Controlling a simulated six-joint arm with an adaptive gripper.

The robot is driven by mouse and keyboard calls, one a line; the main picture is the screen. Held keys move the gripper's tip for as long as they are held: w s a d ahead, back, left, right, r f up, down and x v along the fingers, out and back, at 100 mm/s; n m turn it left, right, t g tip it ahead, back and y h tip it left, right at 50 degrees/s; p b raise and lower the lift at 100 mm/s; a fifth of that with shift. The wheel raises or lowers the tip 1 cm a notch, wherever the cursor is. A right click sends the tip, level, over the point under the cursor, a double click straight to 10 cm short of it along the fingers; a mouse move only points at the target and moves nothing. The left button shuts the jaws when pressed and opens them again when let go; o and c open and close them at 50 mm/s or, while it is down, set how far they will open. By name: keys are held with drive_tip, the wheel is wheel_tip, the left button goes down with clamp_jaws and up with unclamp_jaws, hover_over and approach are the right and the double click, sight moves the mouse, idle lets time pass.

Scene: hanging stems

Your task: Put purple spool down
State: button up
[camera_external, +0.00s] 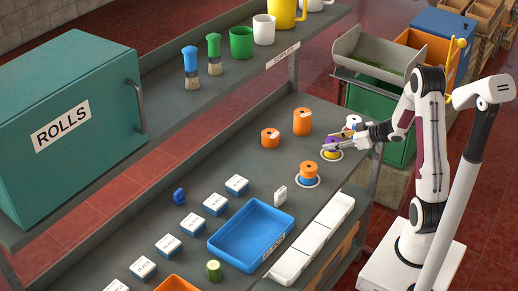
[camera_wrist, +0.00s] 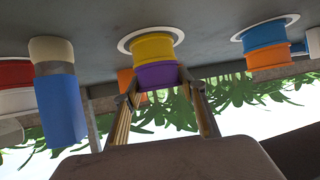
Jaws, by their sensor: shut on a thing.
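The purple spool (camera_external: 329,142) is between the fingers of my gripper (camera_external: 344,142), at the right side of the grey bench. A yellow spool (camera_external: 331,155) stands in a white ring directly beneath it. The wrist view appears upside down; there the purple spool (camera_wrist: 157,76) lines up against the yellow spool (camera_wrist: 153,47), with no clear gap between them. My gripper (camera_wrist: 160,90) has one finger on each side of the purple spool. The fingers partly cover the purple spool in the outside view.
An orange-over-blue stack (camera_external: 308,172) stands in a nearby white ring. A blue tray (camera_external: 250,234) and white bins (camera_external: 312,240) lie toward the front.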

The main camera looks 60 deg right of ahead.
sight(333, 141)
drive_tip(key=shift+r, duration=0.15)
drive_tip(key=shift+r, duration=4.9)
